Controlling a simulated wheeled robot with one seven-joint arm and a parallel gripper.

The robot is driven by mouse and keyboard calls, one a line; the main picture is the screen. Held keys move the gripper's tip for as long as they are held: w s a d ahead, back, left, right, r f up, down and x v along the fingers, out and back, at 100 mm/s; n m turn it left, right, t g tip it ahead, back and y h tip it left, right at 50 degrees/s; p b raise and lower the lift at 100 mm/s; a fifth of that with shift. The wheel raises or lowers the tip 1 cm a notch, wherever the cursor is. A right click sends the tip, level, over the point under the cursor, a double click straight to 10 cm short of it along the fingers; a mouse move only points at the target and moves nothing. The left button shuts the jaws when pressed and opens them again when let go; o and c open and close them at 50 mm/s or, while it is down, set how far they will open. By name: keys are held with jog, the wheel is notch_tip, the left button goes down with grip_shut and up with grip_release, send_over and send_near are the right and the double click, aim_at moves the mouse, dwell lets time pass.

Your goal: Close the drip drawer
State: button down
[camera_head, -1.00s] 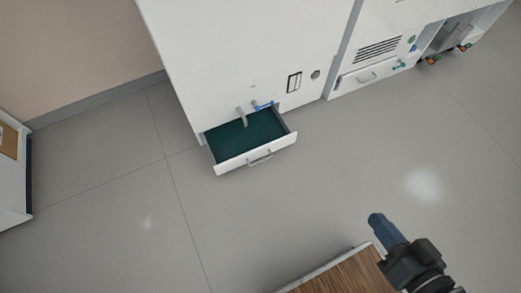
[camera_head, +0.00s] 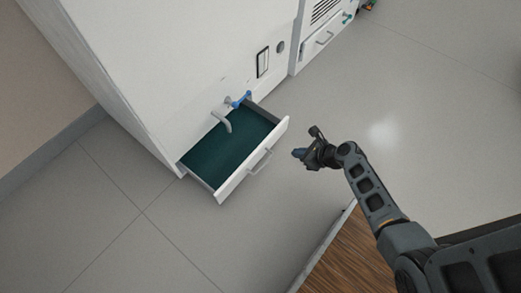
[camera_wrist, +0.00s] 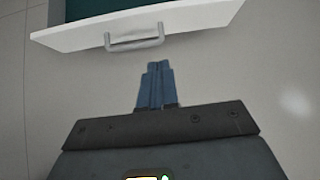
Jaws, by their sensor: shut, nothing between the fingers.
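The drip drawer (camera_head: 233,148) is pulled out from the lower front of a tall white cabinet (camera_head: 190,60). It has a white front, a dark green inside and a grey bar handle (camera_head: 260,162). My gripper (camera_head: 297,153) is shut and empty, just in front of the drawer and apart from it, to the right of the handle in the head view. In the wrist view, the blue fingertips (camera_wrist: 157,66) are together and point toward the drawer front (camera_wrist: 190,22). The handle (camera_wrist: 134,41) shows just above and left of the tips, with a gap between.
A grey spout (camera_head: 222,121) and a blue-handled tap (camera_head: 238,100) stick out above the drawer. A second white cabinet (camera_head: 318,35) stands to the right. A wooden top (camera_head: 345,255) lies at the bottom. The floor around the drawer is clear.

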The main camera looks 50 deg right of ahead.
jog(key=x, duration=0.2)
jog(key=b, duration=0.7)
send_near(265, 145)
jog(key=f, duration=0.1)
jog(key=w+f, duration=0.1)
jog(key=f, duration=0.1)
jog(key=w+f, duration=0.1)
jog(key=shift+w+f, duration=0.25)
jog(key=shift+f, duration=0.15)
jog(key=shift+w+r, duration=0.1)
jog(key=shift+w, duration=0.7)
